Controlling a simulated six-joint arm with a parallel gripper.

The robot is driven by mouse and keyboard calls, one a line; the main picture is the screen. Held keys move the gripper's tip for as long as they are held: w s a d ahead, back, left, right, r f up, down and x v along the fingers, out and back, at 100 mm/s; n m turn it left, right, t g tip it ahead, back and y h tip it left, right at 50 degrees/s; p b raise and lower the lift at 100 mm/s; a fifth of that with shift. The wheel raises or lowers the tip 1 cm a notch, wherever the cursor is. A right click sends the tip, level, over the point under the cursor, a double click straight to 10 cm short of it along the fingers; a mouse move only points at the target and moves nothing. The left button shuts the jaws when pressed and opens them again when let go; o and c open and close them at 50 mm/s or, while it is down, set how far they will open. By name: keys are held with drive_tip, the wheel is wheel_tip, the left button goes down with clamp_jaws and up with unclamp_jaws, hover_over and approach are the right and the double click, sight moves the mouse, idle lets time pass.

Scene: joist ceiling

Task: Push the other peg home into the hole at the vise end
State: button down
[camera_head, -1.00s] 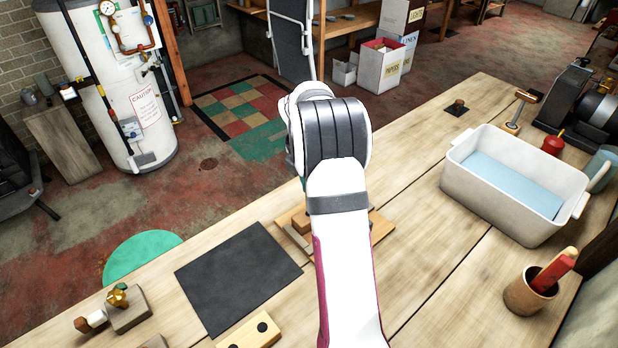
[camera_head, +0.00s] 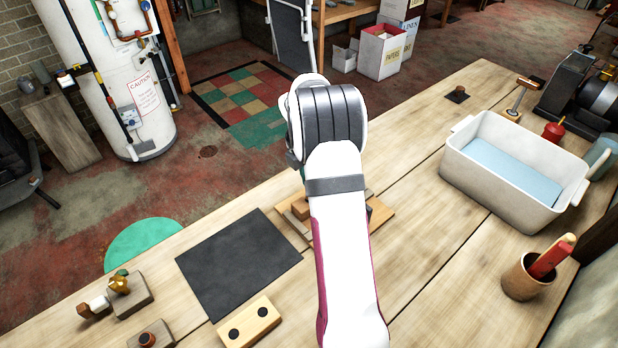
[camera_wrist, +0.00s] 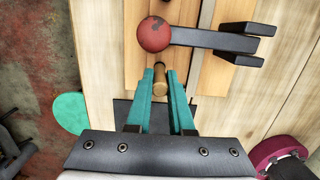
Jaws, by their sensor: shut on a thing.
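In the wrist view my gripper (camera_wrist: 162,76) has two teal fingers, shut on a short wooden peg (camera_wrist: 160,82) held between the tips. The peg lies over or against a wooden fixture board (camera_wrist: 182,70); whether its end is in a hole cannot be told. In the head view my own arm hides the gripper and the peg, and part of the board (camera_head: 380,222) shows on both sides of the arm. A pale block with two dark round spots (camera_head: 262,311) lies at the front of the bench. Neither the other peg nor the vise can be made out for certain.
A red ball on a dark forked lever (camera_wrist: 215,41) sits just beyond the fingertips. A black mat (camera_head: 238,265) lies left of the board. A white tub (camera_head: 480,190) and a cup with a red-handled tool (camera_head: 520,282) stand right. Bench between is clear.

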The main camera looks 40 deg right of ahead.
drive_tip(key=shift+f, duration=0.5)
drive_tip(key=shift+f, duration=0.15)
drive_tip(key=shift+f, duration=0.75)
drive_tip(key=shift+f, duration=0.4)
drive_tip(key=c, duration=0.7)
unclamp_jaws()
drive_tip(key=shift+f, duration=0.1)
